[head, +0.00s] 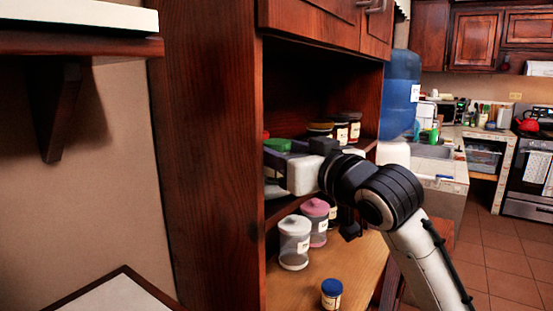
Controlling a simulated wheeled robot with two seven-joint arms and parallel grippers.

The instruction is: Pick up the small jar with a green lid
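The green lid (277,144) of a small jar shows at the left end of the cabinet's middle shelf. Most of the jar body is hidden behind my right gripper. My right gripper (274,161) reaches into the shelf from the right, with its grey fingers pointing left, level with and just below the lid. I cannot tell whether the fingers are around the jar or in front of it, or whether they are open. My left gripper is not in view.
Jars with dark lids (349,124) stand farther right on the same shelf. Below are a white-lidded jar (294,243), a pink-lidded jar (315,221) and a blue-lidded jar (331,294). The cabinet's side panel (208,150) borders the shelf on the left.

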